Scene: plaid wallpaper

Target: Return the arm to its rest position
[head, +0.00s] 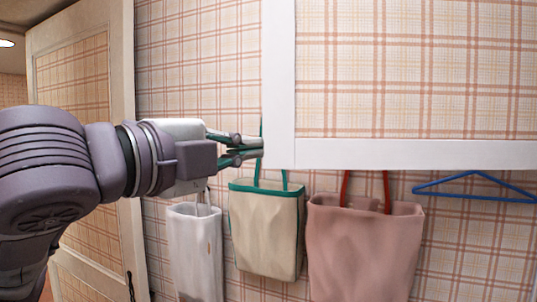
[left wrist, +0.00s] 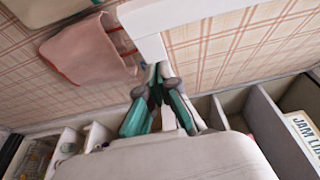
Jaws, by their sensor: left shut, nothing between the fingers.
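My left arm comes in from the left in the head view. Its gripper (head: 258,149) is shut with nothing between the fingers. The fingertips are beside the left edge of a white-framed plaid panel (head: 279,90); I cannot tell whether they touch it. The left wrist view shows the gripper (left wrist: 158,72) with its teal-padded fingertips together, close to the white frame (left wrist: 147,30). The cream bag with teal trim (head: 265,225) hangs just below the gripper in the head view. My right gripper is in neither view.
A white bag (head: 195,250), a pink bag (head: 365,245) and a blue hanger (head: 475,188) hang along the plaid wall. A plaid-panelled door (head: 75,75) stands at the left.

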